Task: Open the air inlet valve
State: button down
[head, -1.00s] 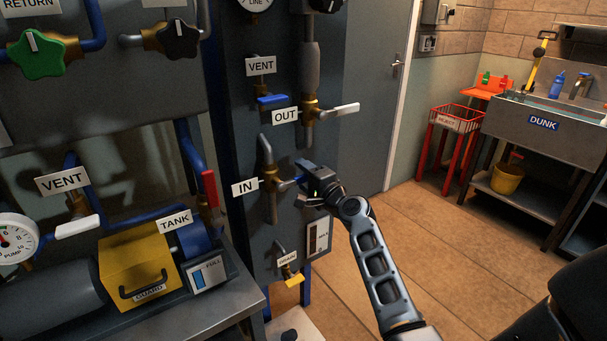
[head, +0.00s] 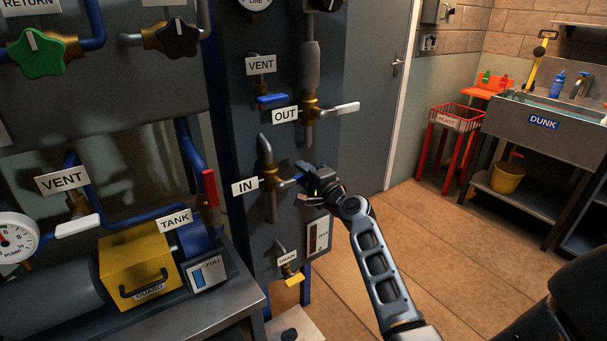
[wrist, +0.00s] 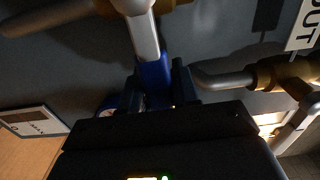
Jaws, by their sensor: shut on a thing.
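The air inlet valve (head: 268,178), labelled IN, is a brass body on a vertical grey pipe on the dark panel. Its metal lever (head: 285,185) points right, across the pipe. My gripper (head: 302,181) is at the lever's outer end and hides most of the handle in the head view. In the wrist view, the lever's silver shank (wrist: 145,38) and blue grip (wrist: 154,74) run down between my gripper's dark fingers (wrist: 156,92), which are shut on the grip.
Above is the OUT valve with a white lever (head: 343,109), pointing right, and a VENT valve with a blue lever (head: 271,99). Below are a gauge marked MAX (head: 318,236) and a yellow drain lever (head: 294,280). Floor to the right is open.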

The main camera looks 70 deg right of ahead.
jog(key=shift+r, duration=0.1)
jog(key=shift+w+a+r+n+b, duration=0.7)
jog(key=shift+a+r+n+b, duration=0.4)
jog(key=shift+n, duration=1.85)
jog(key=shift+w+a+r+n+b, duration=0.75)
jog(key=shift+a+r+n, duration=0.5)
jog(key=shift+n, duration=1.75)
jog(key=shift+w+a+r+n+b, duration=0.6)
jog(key=shift+a+r+n+b, duration=0.6)
jog(key=shift+n, duration=1.75)
jog(key=shift+d+r, duration=0.1)
jog(key=shift+r, duration=0.05)
jog(key=c, duration=0.9)
grip_release()
jog(key=v, duration=0.7)
jog(key=shift+s+a, duration=0.2)
jog(key=shift+s, duration=0.1)
